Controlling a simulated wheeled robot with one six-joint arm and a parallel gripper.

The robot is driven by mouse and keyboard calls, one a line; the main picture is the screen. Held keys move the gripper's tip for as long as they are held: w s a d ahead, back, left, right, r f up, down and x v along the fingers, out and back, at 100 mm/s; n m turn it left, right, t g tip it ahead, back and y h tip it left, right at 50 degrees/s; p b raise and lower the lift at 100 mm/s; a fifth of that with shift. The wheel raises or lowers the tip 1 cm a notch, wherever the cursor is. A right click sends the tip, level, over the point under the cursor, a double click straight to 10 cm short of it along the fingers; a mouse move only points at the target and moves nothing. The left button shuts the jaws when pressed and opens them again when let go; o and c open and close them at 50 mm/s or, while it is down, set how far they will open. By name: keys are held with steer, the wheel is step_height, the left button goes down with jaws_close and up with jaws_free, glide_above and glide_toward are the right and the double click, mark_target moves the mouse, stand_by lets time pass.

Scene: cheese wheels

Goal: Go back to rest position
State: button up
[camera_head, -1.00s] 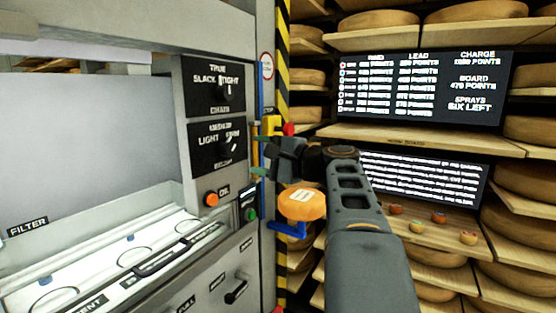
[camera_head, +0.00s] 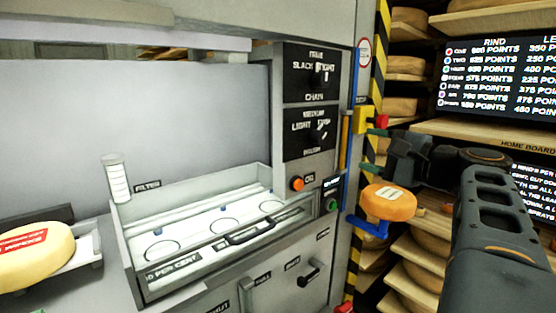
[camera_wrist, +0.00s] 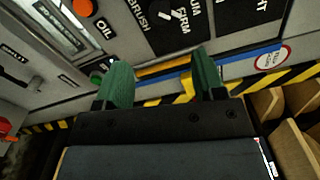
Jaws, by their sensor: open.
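My gripper (camera_wrist: 160,84) shows in the wrist view with its two green fingers spread apart and nothing between them. It faces the grey machine's side, with a blue bar and black-and-yellow stripes beyond the fingers. In the head view my dark arm reaches in from the right, and the gripper (camera_head: 376,147) is near the machine's right edge, in front of the cheese shelves. Its fingers are small and partly hidden there.
The machine has a control panel (camera_head: 308,130), an orange button (camera_head: 297,184) and a tray with a handle (camera_head: 250,233). A small orange cheese wheel (camera_head: 388,203) sits on a blue holder (camera_head: 367,228) just below my gripper. A labelled cheese (camera_head: 35,255) lies at left. Shelves (camera_head: 480,135) stand at right.

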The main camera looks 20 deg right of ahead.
step_height(320, 180, down, 18)
steer(key=s+a+f+n+g+h+p, duration=0.1)
steer(key=s+a+n+g+h+p, duration=0.3)
steer(key=g, duration=0.5)
steer(key=s+a+n+g+h+p, duration=0.3)
steer(key=s+a+n+p, duration=0.3)
steer(key=a+n+p, duration=0.5)
steer(key=shift+a+n+g+h+p, duration=0.3)
steer(key=shift+a+g+p, duration=0.1)
steer(key=shift+p, duration=0.1)
steer(key=shift+a, duration=0.35)
steer(key=shift+c, duration=0.2)
